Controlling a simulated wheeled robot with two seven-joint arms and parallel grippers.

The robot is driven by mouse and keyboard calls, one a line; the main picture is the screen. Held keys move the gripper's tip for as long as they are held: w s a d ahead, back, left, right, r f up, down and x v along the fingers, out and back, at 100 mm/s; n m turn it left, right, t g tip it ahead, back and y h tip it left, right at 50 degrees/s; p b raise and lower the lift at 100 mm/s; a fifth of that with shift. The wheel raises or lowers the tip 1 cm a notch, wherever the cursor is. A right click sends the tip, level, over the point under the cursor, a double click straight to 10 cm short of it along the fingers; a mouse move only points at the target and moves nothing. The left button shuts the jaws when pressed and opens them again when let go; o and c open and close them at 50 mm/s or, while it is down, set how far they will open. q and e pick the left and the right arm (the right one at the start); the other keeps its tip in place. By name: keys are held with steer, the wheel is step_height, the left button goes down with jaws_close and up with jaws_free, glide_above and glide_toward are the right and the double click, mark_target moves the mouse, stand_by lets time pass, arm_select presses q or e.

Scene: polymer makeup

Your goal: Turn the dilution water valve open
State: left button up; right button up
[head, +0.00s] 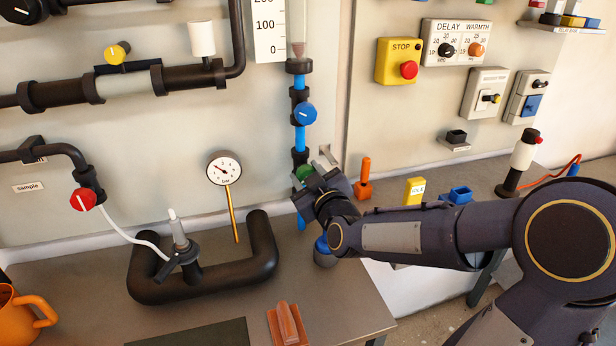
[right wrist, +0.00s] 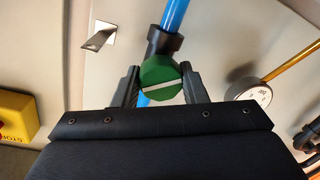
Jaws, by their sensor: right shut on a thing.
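A green round valve knob (head: 304,172) sits low on the vertical blue water pipe (head: 299,137). In the right wrist view the same green knob (right wrist: 160,78) has a white line across its face, lying near level and slightly tilted. My right gripper (head: 309,182) is shut on the green knob, one finger on each side, and hides much of it in the head view. A blue knob (head: 305,113) is higher on the same pipe. No label on either knob can be read. My left gripper is not in view.
A pressure gauge (head: 224,169) stands left of the pipe. A yellow STOP box (head: 398,61) is on the wall to the right. An orange-handled part (head: 364,181) stands close beside my right gripper. A blue-lidded jar (head: 324,251) stands below it.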

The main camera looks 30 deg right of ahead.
steer(key=n+p, duration=0.2)
steer(key=n, duration=0.3)
steer(key=shift+a+g, duration=0.15)
steer(key=shift+g, duration=0.15)
steer(key=n+p, duration=0.1)
steer(key=n, duration=0.2)
steer(key=shift+h+p, duration=0.35)
steer(key=shift+h, duration=0.05)
steer(key=shift+f+n+p, duration=0.15)
steer(key=shift+n+p, duration=0.3)
steer(key=shift+n, duration=0.75)
steer(key=shift+f, duration=0.1)
steer(key=o, duration=1)
steer(key=shift+c, duration=0.2)
steer(key=shift+h, duration=0.3)
steer(key=v, duration=0.7)
steer(key=shift+s, duration=0.4)
